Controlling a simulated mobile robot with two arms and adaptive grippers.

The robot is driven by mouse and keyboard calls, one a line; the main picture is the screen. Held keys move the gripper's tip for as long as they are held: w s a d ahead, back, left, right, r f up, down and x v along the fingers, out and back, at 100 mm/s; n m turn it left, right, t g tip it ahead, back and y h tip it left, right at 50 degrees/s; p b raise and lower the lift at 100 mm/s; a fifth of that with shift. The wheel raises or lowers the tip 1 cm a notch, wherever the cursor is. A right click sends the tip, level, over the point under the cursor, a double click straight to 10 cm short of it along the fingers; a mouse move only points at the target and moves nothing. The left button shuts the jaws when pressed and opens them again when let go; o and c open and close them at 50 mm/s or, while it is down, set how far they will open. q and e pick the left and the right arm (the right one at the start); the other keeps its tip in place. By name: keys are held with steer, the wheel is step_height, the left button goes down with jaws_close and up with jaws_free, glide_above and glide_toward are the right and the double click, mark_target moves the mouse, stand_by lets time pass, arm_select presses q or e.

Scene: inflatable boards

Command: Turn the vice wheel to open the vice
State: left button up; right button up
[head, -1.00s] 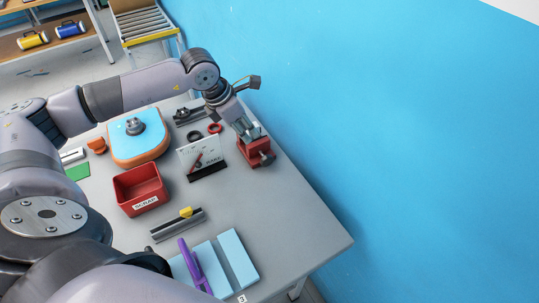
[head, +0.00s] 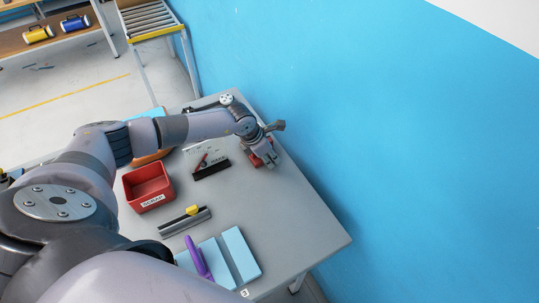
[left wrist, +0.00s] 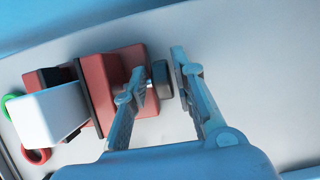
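The red vice (head: 255,162) stands near the table's wall-side edge, partly hidden behind my left gripper (head: 266,155) in the head view. In the left wrist view the red vice body (left wrist: 125,65) has a pale block (left wrist: 45,112) at its jaws. Its small dark wheel (left wrist: 161,80) sticks out at the right side. My left gripper (left wrist: 161,68) is open, with one finger on each side of the wheel. A gap shows between the wheel and the right finger; contact with the left finger is unclear. My right gripper is not in view.
A red scrap bin (head: 148,187), a small upright sign board (head: 211,164) and a grey rail with a yellow piece (head: 185,221) stand on the table (head: 290,225). Light blue boards with a purple tool (head: 199,262) lie in front. The blue wall is close behind the vice.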

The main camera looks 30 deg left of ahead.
arm_select(q)
steer(key=c, duration=0.5)
jaws_close()
steer(key=shift+s+a+f+t+b, duration=0.1)
steer(key=shift+f+t+b, duration=0.25)
steer(key=shift+b, duration=0.4)
steer(key=t+h+b, duration=0.1)
steer(key=t+b, duration=0.1)
steer(key=b, duration=0.2)
steer(key=t+h+b, duration=0.2)
steer(key=b, duration=0.2)
steer(key=shift+s+a+f+t+b, duration=0.1)
steer(key=shift+s+a+t+b, duration=0.1)
steer(key=shift+s+t+b, duration=0.15)
steer(key=shift+r+t+h+b, duration=0.3)
steer(key=shift+t+b, duration=0.1)
steer(key=shift+b, duration=0.45)
